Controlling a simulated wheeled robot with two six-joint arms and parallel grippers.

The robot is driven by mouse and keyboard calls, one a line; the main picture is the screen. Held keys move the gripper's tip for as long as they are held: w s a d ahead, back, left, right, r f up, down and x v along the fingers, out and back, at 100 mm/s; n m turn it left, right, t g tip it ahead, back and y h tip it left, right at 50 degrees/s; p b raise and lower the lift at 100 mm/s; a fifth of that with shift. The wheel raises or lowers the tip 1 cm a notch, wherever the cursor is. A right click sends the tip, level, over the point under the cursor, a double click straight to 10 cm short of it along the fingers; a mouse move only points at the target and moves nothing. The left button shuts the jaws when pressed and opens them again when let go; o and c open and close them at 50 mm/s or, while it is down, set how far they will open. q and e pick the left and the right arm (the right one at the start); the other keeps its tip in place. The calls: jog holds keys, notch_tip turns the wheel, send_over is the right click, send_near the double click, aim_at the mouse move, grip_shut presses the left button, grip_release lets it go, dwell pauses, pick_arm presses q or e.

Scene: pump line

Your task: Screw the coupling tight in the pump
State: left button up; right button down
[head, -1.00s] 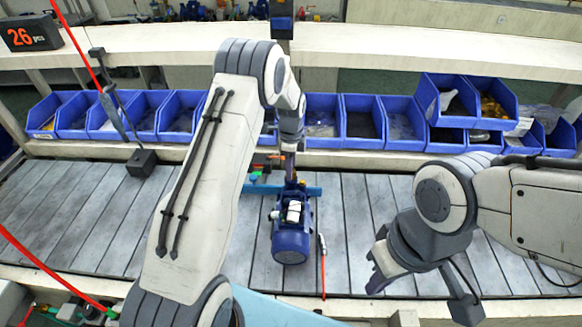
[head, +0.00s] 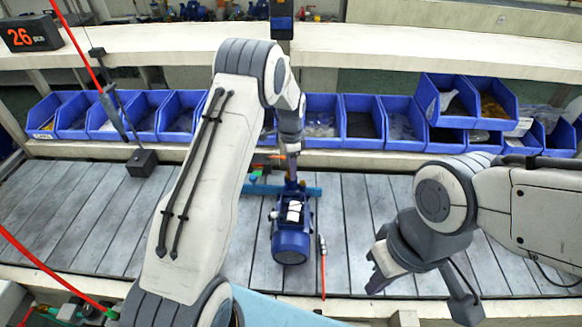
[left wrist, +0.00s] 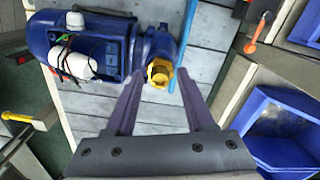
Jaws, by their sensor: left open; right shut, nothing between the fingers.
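The blue pump (head: 291,240) stands on the slatted bench top, and it fills the upper left of the left wrist view (left wrist: 88,45). The yellow-orange coupling (left wrist: 158,73) sits at the pump's port. My left gripper (head: 291,172) is above the back end of the pump in the head view. In the left wrist view my left gripper (left wrist: 159,78) is open, with its fingertips on either side of the coupling and apparent gaps on both sides. In the head view the coupling is hard to make out. My right gripper (head: 377,278) is shut and empty, right of the pump.
A row of blue bins (head: 325,122) stands behind the slatted bench (head: 75,215). A blue bar (head: 262,189) lies by the pump's back end. A red-tipped thin tool (head: 323,262) lies right of the pump. A black block (head: 141,162) stands at the left. Bench space is free on both sides.

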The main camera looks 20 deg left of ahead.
pick_arm(q)
jog(key=shift+n, duration=1.7)
jog(key=n, duration=0.3)
jog(key=shift+n, duration=0.3)
grip_shut()
jog(key=shift+m, duration=1.8)
jog(key=shift+m, duration=1.7)
